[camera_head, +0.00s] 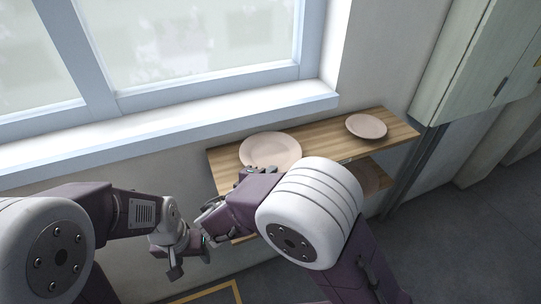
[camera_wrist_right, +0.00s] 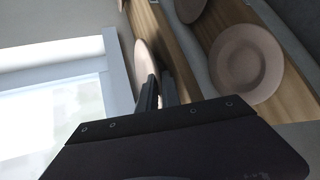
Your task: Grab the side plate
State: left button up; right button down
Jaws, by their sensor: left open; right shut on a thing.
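A round pale pink plate (camera_head: 270,148) is at the left of the upper wooden shelf in the head view. My right gripper (camera_head: 255,173) is at its near rim, partly hidden by my own arm. In the right wrist view this plate (camera_wrist_right: 146,62) shows nearly edge-on at the fingers of my right gripper (camera_wrist_right: 158,92), which is shut on its rim. I cannot tell whether the plate is clear of the shelf. A second, smaller-looking plate (camera_head: 366,126) lies at the right of the upper shelf. My left gripper (camera_head: 188,262) is open and empty, low and in front of the shelf.
The upper shelf (camera_head: 320,140) has bare wood between the two plates. The window sill (camera_head: 180,135) runs behind and left. A pale green cabinet (camera_head: 480,65) hangs at the right.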

dwell(0.7)
jog(key=shift+w+r, duration=0.1)
jog(key=shift+r, duration=0.2)
jog(key=r, duration=0.3)
jog(key=shift+d+r+b, duration=0.2)
jog(key=shift+r+b, duration=0.2)
jog(key=s+d+r+b, duration=0.1)
jog(key=s+d+r, duration=0.5)
jog(key=s+d, duration=0.1)
jog(key=shift+s+d+r, duration=0.3)
jog(key=shift+d, duration=0.45)
